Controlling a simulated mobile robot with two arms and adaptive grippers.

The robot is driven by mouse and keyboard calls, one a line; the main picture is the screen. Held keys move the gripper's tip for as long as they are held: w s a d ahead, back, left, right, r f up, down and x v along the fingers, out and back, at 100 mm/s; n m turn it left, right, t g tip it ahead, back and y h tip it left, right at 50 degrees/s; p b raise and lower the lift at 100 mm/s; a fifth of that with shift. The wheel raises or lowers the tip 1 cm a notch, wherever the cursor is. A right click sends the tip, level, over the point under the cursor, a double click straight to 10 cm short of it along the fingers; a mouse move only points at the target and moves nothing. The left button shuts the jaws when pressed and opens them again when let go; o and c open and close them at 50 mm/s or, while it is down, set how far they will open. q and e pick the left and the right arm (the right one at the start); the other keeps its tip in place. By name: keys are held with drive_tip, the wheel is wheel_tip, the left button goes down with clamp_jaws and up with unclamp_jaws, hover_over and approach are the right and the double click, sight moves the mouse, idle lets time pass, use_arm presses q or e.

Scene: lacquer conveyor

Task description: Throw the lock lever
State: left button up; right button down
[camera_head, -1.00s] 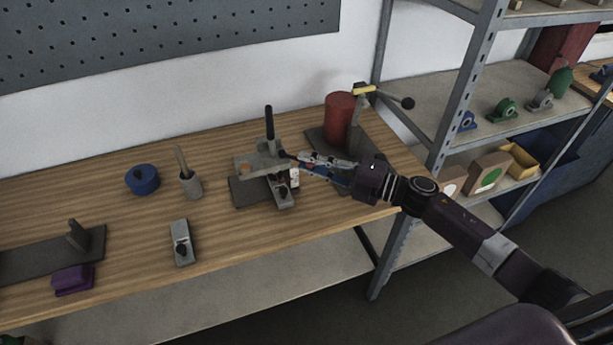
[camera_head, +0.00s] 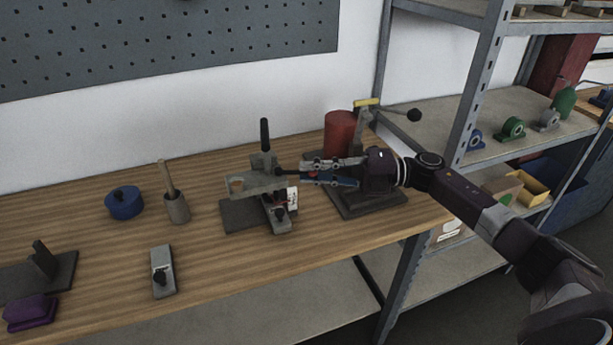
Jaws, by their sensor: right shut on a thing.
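A grey clamp fixture (camera_head: 258,184) stands on a dark base plate on the wooden bench. A tall black handle (camera_head: 265,135) rises upright from it. A short dark lever (camera_head: 288,173) sticks out from the fixture's right side. My right gripper (camera_head: 304,173) comes in from the right, nearly level, and its fingertips are shut on the end of this dark lever. The fingers partly hide the lever's end. A small white tag (camera_head: 293,197) hangs at the fixture's right side, just below the fingertips. My left gripper is out of view.
A red cylinder (camera_head: 339,132) and a press with a ball-ended arm (camera_head: 413,115) stand close behind my right gripper. A blue round piece (camera_head: 124,203), a grey cup with a stick (camera_head: 176,207) and a grey block (camera_head: 162,272) are to the left. A metal shelf (camera_head: 466,100) stands at right.

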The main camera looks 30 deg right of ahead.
drive_tip(key=shift+f, duration=0.1)
drive_tip(key=c, duration=1.8)
unclamp_jaws()
drive_tip(key=shift+c, duration=0.2)
drive_tip(key=v, duration=1.2)
drive_tip(key=shift+s, duration=0.1)
drive_tip(key=shift+c, duration=0.3)
